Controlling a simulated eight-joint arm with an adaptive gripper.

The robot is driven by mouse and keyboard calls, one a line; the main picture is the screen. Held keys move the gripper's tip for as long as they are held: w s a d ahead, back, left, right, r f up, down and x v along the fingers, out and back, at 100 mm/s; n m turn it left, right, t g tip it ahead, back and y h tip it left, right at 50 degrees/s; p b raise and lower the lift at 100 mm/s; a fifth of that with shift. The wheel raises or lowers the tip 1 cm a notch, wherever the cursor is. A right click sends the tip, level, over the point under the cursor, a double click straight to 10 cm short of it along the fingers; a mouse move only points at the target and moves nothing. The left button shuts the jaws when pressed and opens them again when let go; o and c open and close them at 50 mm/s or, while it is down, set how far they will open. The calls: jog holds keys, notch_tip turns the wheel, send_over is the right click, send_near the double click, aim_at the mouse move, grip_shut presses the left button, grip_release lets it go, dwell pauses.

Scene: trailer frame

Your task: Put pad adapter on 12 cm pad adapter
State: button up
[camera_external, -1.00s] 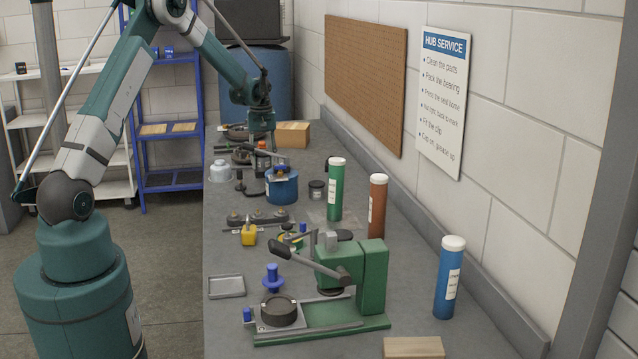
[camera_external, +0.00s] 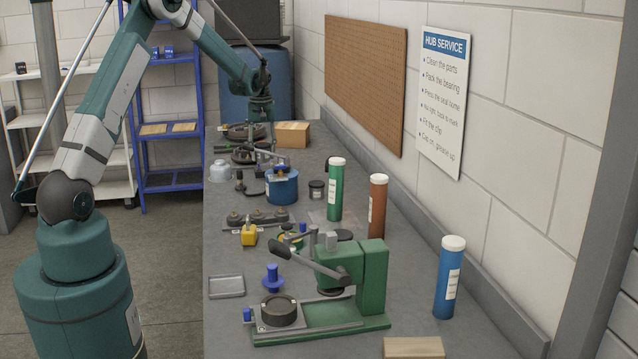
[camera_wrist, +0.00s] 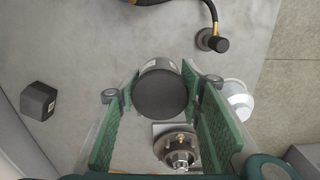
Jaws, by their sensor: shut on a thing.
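My gripper (camera_wrist: 160,92) is shut on a dark round puck (camera_wrist: 162,90) with a small pale label, which appears to be the pad adapter. Its green fingers stand on either side of it, and its flat face is toward the wrist camera. In the external view my gripper (camera_external: 261,134) is over the far part of the bench, and the puck is too small to make out. I cannot tell which thing is the 12 cm pad adapter. A rail with several dark round pieces (camera_external: 258,217) lies mid-bench.
Green (camera_external: 336,190) and brown (camera_external: 378,206) tubes stand along the right. A green press (camera_external: 350,280) fills the near bench. A wooden block (camera_external: 292,134) lies at the back.

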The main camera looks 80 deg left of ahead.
aim_at(263, 144)
jog(key=shift+r, duration=0.15)
notch_tip(263, 144, up, 17)
jog(key=w+d+m+p, duration=0.1)
jog(key=w+d, duration=0.5)
jog(key=d, duration=0.6)
jog(key=w+d+m+p, duration=0.15)
jog(key=w+d, duration=0.35)
jog(key=d, duration=0.6)
jog(key=w+d+m+p, duration=0.1)
jog(key=w+d, duration=0.5)
jog(key=d, duration=0.6)
jog(key=s+d+m+p, duration=0.3)
jog(key=d+m, duration=0.1)
jog(key=d, duration=3.1)
jog(key=shift+w+f, duration=0.1)
jog(key=shift+f, duration=2.35)
jog(key=shift+f, duration=0.1)
